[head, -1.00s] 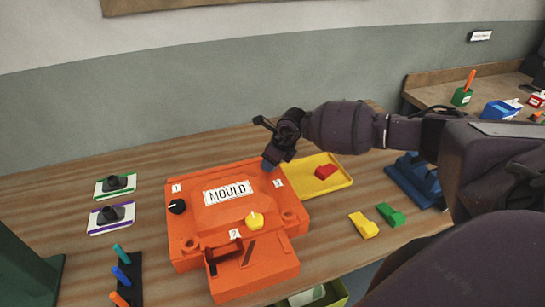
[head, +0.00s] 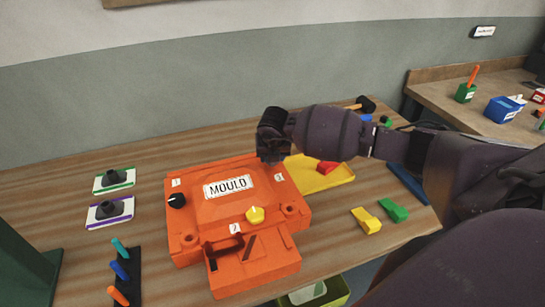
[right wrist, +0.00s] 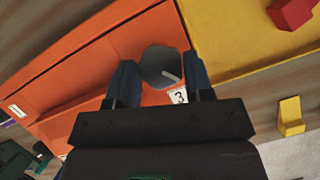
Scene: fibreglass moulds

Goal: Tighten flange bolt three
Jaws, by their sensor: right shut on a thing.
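The orange mould (head: 222,208) with its MOULD label lies on the wooden table. A round grey bolt knob (right wrist: 165,58) with a light pointer line stands beside the label 3 (right wrist: 179,96) in the right wrist view. My right gripper (right wrist: 160,72) is shut on this knob, one finger on each side. In the head view my right gripper (head: 271,158) points down at the mould's far right corner and hides the knob. A black knob (head: 176,201) sits by label 1 and a yellow knob (head: 255,215) by label 2. My left gripper is not in view.
A yellow tray (head: 331,181) with a red piece (head: 327,167) adjoins the mould's right side. Yellow (head: 366,220) and green (head: 393,210) blocks lie further right. A rack of coloured pegs (head: 133,276) stands at the near left. A mallet (head: 366,105) lies behind my arm.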

